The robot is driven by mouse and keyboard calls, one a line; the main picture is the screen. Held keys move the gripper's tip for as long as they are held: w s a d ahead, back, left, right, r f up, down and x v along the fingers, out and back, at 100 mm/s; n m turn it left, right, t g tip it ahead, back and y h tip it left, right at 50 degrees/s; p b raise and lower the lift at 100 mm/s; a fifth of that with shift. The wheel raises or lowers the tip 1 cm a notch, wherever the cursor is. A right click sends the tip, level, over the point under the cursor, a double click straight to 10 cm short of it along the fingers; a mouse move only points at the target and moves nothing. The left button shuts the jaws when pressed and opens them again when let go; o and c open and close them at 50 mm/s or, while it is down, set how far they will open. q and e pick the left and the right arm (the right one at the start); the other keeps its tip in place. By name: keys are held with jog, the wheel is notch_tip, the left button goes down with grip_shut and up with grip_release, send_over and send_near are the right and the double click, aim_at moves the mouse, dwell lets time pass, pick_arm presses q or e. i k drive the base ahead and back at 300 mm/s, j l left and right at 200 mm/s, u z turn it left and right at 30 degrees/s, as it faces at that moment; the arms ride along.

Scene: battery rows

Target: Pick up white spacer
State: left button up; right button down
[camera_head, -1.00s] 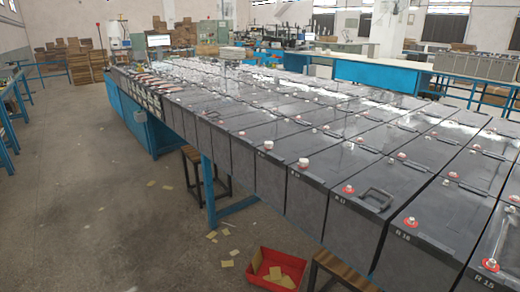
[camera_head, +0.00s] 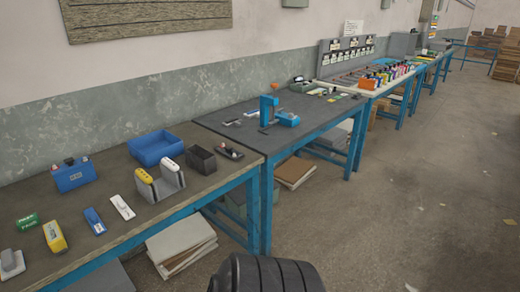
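A small flat white piece (camera_head: 122,207) lies on the near workbench, right of a blue tool. It may be the white spacer; it is too small to tell for sure. Another whitish block with a grey top (camera_head: 11,263) sits at the bench's left front corner, partly cut off by the picture edge. Neither of my grippers is in view. Nothing is seen touching the white piece.
The near bench (camera_head: 80,272) also holds a blue tray (camera_head: 155,148), a blue box (camera_head: 73,176), a black bin (camera_head: 201,160), a yellow-and-white item (camera_head: 55,236) and a green box (camera_head: 27,221). More blue-legged benches run along the wall. The floor at right is open.

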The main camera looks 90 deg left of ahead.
aim_at(167, 161)
jog(key=u, duration=3.45)
jog(key=i+u, duration=0.15)
jog(key=i, duration=0.4)
